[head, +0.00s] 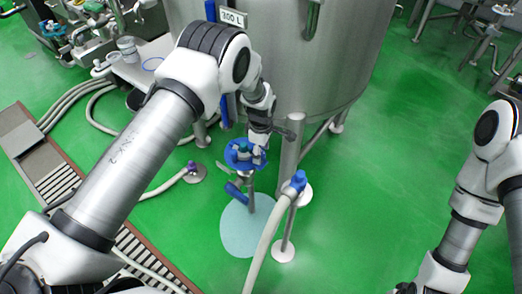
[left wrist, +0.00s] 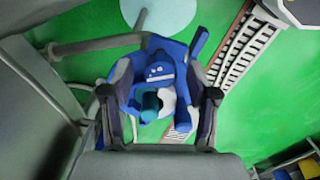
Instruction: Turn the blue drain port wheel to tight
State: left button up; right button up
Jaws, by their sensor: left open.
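The blue drain port wheel (head: 233,157) sits on a short metal pipe fitting at the foot of the steel tank, with a teal piece at its middle. My left gripper (head: 256,150) reaches down to it from above and partly covers it. In the left wrist view, the blue wheel (left wrist: 157,66) and its teal piece (left wrist: 150,103) lie between the two spread dark fingers of the left gripper (left wrist: 158,112). Whether a finger touches the wheel I cannot tell. My right arm stands at the right edge; its gripper is out of the picture.
The big tank (head: 285,60) rises right behind the wheel. A white hose with a blue end (head: 298,181) stands on a post to the right. A pale blue round patch (head: 240,236) lies below. A floor drain grating (head: 62,178) is at left.

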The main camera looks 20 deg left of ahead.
pick_arm(q)
jog(key=shift+d, duration=0.1)
grip_shut()
